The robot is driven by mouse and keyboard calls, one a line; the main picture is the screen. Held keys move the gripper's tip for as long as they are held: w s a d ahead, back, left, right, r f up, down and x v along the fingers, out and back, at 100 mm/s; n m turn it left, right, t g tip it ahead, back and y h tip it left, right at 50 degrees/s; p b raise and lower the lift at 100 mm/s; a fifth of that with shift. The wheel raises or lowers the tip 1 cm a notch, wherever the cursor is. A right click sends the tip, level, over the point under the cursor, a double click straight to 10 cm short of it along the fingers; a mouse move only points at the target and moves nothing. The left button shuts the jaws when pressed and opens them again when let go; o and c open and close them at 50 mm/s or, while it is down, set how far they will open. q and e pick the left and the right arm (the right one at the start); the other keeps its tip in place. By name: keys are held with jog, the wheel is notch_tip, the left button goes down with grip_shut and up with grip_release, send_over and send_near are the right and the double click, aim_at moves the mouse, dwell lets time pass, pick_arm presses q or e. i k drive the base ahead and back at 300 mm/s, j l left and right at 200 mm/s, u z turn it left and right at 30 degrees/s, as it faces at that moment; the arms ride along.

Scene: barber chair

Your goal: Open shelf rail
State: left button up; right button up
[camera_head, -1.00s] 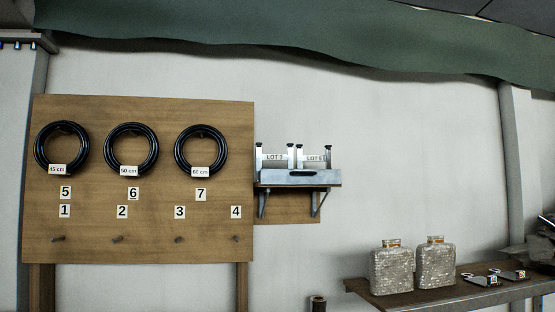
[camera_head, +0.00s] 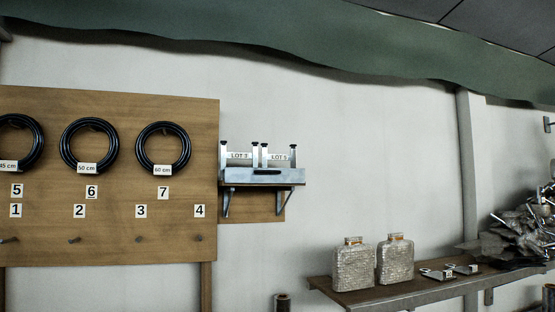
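A small metal wall shelf (camera_head: 290,176) is fixed at the right edge of the wooden pegboard, on brackets. Its front carries a grey rail with a dark slot (camera_head: 266,172). Two metal holders stand on it, with labels reading LOT 3 (camera_head: 239,156) and what looks like LOT 1 (camera_head: 279,157). The rail appears to run across the front of the shelf; whether it is latched cannot be told at this size. Neither of my grippers is in view.
The wooden board (camera_head: 120,230) holds black hose coils (camera_head: 163,127) above numbered pegs. A lower wooden shelf (camera_head: 385,296) at right bears two glass-like bottles (camera_head: 352,266) and small tagged items (camera_head: 438,274). A metal scrap heap (camera_head: 522,228) lies at far right. The wall between is bare.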

aim_at(231, 175)
jog(key=i+l+z, duration=0.55)
jog(key=i, duration=0.3)
jog(key=i+z, duration=0.3)
jog(key=i, duration=0.15)
